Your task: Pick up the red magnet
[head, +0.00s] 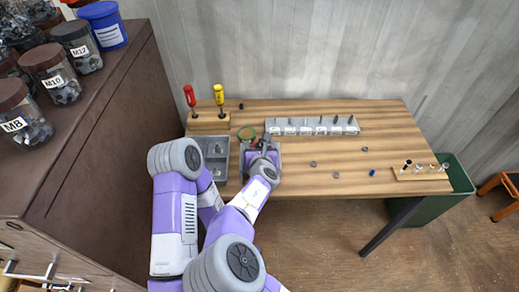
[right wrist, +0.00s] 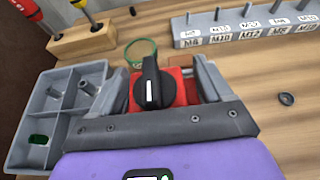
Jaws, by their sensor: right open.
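The red magnet (right wrist: 184,84) shows in the right wrist view as a red block with a black knob (right wrist: 151,85) bearing a white mark. It is on the wooden table, between the two grey fingers of my right gripper (right wrist: 160,72). The fingers are apart, one on each side of the magnet, and I cannot tell whether either touches it. In the head view my right gripper (head: 262,148) is low over the table's left part and mostly hides the magnet. My left gripper is not in view.
A grey divided tray (head: 216,168) is left of the gripper. A green ring (right wrist: 141,52) lies just behind the magnet. Behind are a screwdriver stand (head: 208,122) and a labelled bolt rack (head: 312,126). Loose nuts and a bolt stand (head: 420,173) are right; the middle has free room.

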